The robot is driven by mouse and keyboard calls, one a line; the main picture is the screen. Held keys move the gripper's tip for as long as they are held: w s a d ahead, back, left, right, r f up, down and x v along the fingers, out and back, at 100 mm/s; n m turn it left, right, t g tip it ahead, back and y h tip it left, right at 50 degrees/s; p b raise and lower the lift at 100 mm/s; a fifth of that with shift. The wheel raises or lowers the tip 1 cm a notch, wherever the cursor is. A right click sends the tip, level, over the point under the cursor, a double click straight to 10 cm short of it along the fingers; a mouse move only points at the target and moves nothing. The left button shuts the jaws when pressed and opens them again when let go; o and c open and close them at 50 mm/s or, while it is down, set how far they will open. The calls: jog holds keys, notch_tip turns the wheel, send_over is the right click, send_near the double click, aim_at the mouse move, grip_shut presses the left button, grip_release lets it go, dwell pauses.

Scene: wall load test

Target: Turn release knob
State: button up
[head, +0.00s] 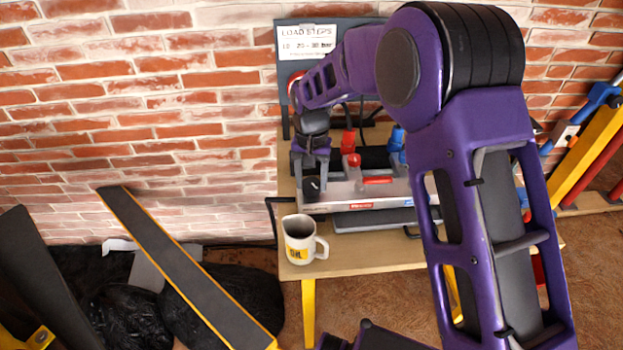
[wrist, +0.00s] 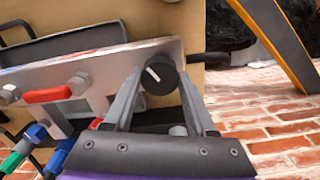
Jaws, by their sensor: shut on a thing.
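The release knob (wrist: 159,75) is a round black knob with a white pointer mark, at the end of a grey metal panel (wrist: 95,68) in the wrist view. My gripper (wrist: 158,82) is shut on the knob, with one grey finger on each side of it. In the head view the knob (head: 311,187) is a small dark shape under my gripper (head: 310,172), at the left end of the panel. My purple arm hides much of the panel's right side in the head view.
A red lever (head: 377,180) and red and blue valve handles sit along the panel. A white mug (head: 302,240) stands on the wooden table (head: 345,265) near its front left. A sign board (head: 305,38) stands behind against the brick wall. A dark sloping beam (head: 185,265) is at left.

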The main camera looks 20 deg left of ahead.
aim_at(312, 183)
jog(key=n, duration=0.6)
jog(key=n+p, duration=0.1)
jog(key=n, duration=0.4)
jog(key=shift+n, duration=0.3)
dwell(0.4)
jog(key=o, duration=1.4)
jog(key=shift+c, duration=0.2)
notch_tip(312, 183, up, 17)
jog(key=p, duration=0.1)
jog(key=shift+r, duration=0.2)
